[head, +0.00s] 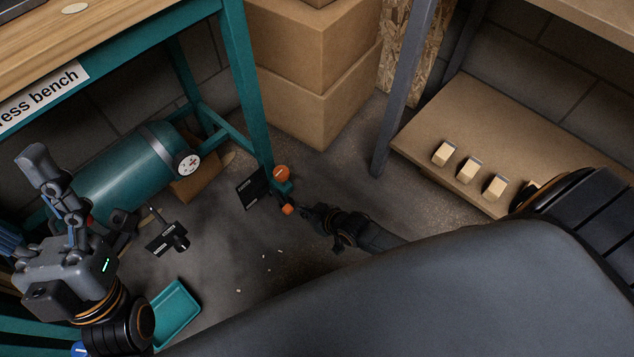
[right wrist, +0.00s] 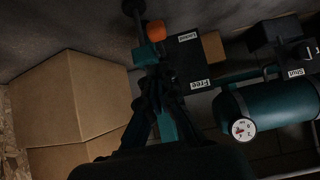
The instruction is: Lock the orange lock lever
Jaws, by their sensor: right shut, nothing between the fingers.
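The orange tip of the lock lever (head: 288,209) shows low by the foot of the teal bench leg, beside a black plate (head: 252,187) with small white labels. In the right wrist view, an orange knob (right wrist: 156,30) stands beside the plate (right wrist: 185,63), nearer the "Locked" label than the "Free" label. I cannot tell the lever's exact setting. My right gripper (head: 308,212) is shut and empty, just right of the orange tip; its dark fingers (right wrist: 160,88) show below the knob. Contact is unclear. My left gripper (head: 60,200) is raised at the left, away from the lever; its opening is unclear.
An orange disc (head: 281,172) is by the bench leg (head: 247,95). A teal tank (head: 125,175) with a gauge lies under the bench. Cardboard boxes (head: 310,100) stand behind. A low shelf (head: 430,135) holds several small blocks. A teal tray (head: 175,315) sits on the floor.

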